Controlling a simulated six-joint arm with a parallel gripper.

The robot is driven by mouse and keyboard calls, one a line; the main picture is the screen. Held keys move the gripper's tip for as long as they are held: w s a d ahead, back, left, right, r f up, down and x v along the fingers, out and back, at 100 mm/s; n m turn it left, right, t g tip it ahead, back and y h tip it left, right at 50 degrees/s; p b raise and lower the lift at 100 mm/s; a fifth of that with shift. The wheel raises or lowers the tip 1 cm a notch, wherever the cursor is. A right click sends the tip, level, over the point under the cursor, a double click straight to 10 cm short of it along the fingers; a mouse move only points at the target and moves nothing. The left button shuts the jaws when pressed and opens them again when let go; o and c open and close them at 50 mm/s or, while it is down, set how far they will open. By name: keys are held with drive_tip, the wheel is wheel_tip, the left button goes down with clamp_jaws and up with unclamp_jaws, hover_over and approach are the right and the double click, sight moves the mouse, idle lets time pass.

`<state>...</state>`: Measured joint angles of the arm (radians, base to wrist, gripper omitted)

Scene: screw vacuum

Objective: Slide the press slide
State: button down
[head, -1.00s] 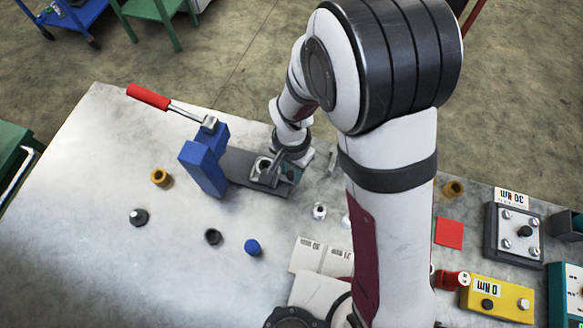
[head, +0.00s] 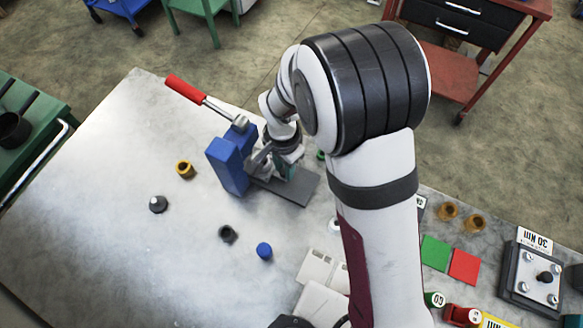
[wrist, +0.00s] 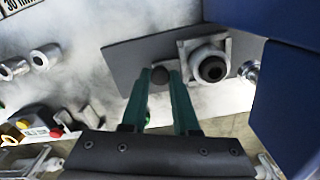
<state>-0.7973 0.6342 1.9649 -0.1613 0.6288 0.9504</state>
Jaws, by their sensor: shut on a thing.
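The press (head: 230,165) is a blue upright frame with a red-handled lever (head: 186,88) on a dark grey base plate (head: 297,191). The press slide (head: 262,169) is a light grey block on that plate, close beside the blue frame. In the wrist view the slide (wrist: 185,50) carries a dark round part (wrist: 212,69) in a pale ring. My gripper (wrist: 165,80) has green fingers shut on the slide's black knob (wrist: 159,76), left of the block. The blue frame (wrist: 292,95) is at the right there. In the head view my gripper (head: 290,165) partly hides the slide.
Loose parts stand on the table: an orange ring (head: 185,170), a dark cap (head: 158,204), a black ring (head: 228,234) and a blue cap (head: 264,251). Green and red pads (head: 435,252) lie at the right. The table's left side is mostly clear.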

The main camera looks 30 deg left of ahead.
drive_tip(key=c, duration=0.7)
unclamp_jaws()
drive_tip(key=shift+r, duration=0.15)
wheel_tip(320, 180, up, 16)
drive_tip(key=shift+f, duration=0.2)
drive_tip(key=shift+c, duration=0.3)
drive_tip(key=w+g, duration=0.1)
drive_tip(key=w, duration=0.1)
drive_tip(key=w+d+f+g, duration=0.1)
drive_tip(key=w, duration=0.1)
drive_tip(key=w+d+f+g+y, duration=0.1)
drive_tip(key=w+g, duration=0.1)
drive_tip(key=shift+c, duration=0.9)
drive_tip(key=x, duration=1.5)
drive_tip(key=shift+s+a+f, duration=0.2)
drive_tip(key=shift+a, duration=0.05)
